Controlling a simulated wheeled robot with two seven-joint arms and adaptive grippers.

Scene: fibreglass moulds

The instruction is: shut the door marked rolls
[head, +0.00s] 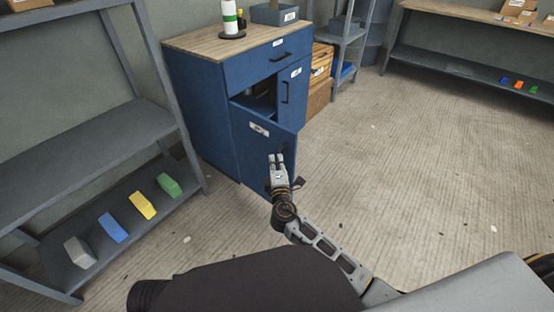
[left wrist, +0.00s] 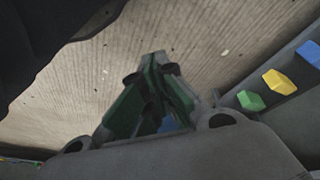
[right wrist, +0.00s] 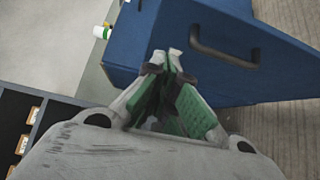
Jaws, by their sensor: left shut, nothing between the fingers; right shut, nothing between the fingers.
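The blue cabinet (head: 190,105) has a wooden top. Its left door (head: 252,150) stands partly open, with the dark inside showing above its top edge. The door carries a small white label (head: 259,129), too small to read. My right gripper (head: 276,158) is shut and empty in front of this door's outer face; I cannot tell if it touches. In the right wrist view the shut fingers (right wrist: 167,56) are by a blue panel with a dark handle (right wrist: 224,54). My left gripper (left wrist: 152,60) is shut and empty above the floor, and is out of the head view.
The cabinet's right door (head: 293,90) and top drawer (head: 268,59) look shut. A grey shelf (head: 90,145) with coloured blocks stands at the left. Wooden boxes (head: 319,80) stand beyond the cabinet. The floor (head: 420,170) to the right is clear.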

